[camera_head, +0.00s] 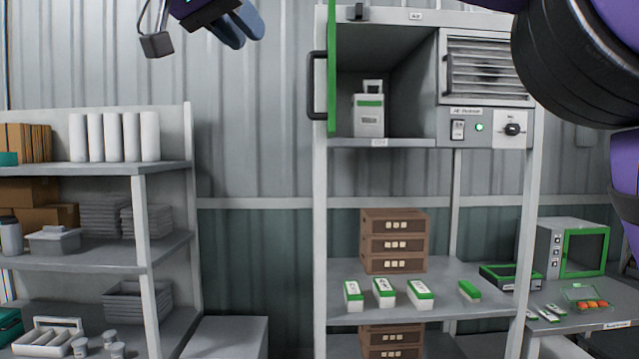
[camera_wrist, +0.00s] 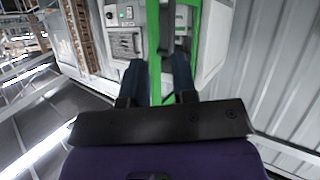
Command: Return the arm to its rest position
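My gripper (camera_head: 244,28) is high at the top of the head view, left of the cabinet and apart from it. Its two dark fingers also show in the wrist view (camera_wrist: 158,72), spread with a gap and nothing between them. The rest of my arm crosses the right side of the head view. The cabinet's green-edged door (camera_head: 332,70) stands open, with a dark handle (camera_head: 317,86) on its left side. In the wrist view the green edge (camera_wrist: 156,50) lies beyond the fingers; its distance cannot be told.
A white-and-green canister (camera_head: 369,115) stands inside the open cabinet. Below are brown crates (camera_head: 393,244) and several green-white boxes on a shelf (camera_head: 450,280). A stocked shelf rack (camera_head: 146,230) stands at left. The wall (camera_head: 250,120) between rack and cabinet is clear.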

